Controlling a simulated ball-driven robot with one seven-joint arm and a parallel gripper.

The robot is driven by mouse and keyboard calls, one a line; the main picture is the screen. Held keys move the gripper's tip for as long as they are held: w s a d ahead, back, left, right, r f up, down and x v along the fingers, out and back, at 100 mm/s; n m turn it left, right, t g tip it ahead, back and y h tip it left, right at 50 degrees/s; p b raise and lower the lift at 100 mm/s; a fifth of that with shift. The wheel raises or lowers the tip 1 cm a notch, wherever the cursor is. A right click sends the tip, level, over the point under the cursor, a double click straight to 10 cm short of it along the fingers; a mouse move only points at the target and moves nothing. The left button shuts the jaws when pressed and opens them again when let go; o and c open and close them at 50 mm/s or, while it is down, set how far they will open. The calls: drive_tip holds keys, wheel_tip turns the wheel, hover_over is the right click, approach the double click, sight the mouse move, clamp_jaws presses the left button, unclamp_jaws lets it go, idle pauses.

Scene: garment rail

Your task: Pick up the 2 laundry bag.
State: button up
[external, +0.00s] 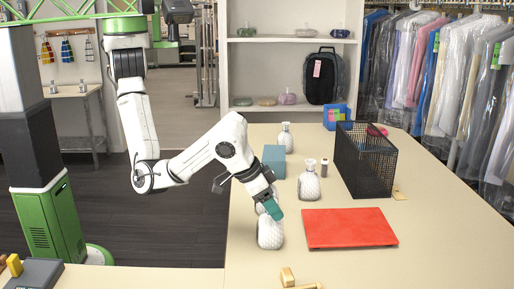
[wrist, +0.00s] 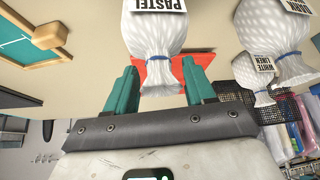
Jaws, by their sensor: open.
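Three white, dimpled laundry bags tied at the neck stand on the table. The nearest bag (external: 270,234) is below my gripper (external: 273,209). Another bag (external: 309,187) stands behind the red mat, and a third (external: 286,140) stands farther back. In the wrist view, the bag labelled PASTEL (wrist: 155,32) has its gathered top between the teal fingers of my gripper (wrist: 160,87). The fingers are open, with gaps showing beside the top. A bag with a partly cut-off label (wrist: 280,55) and a smaller-looking WHITE LINEN bag (wrist: 243,72) are to its right.
A red flat mat (external: 350,229) lies right of the nearest bag. A black mesh basket (external: 364,165), a blue-grey box (external: 274,160) and a small bottle (external: 323,168) stand behind. The front right of the table is clear. Covered garments hang beyond.

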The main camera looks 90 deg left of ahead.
drive_tip(key=shift+c, duration=0.5)
clamp_jaws()
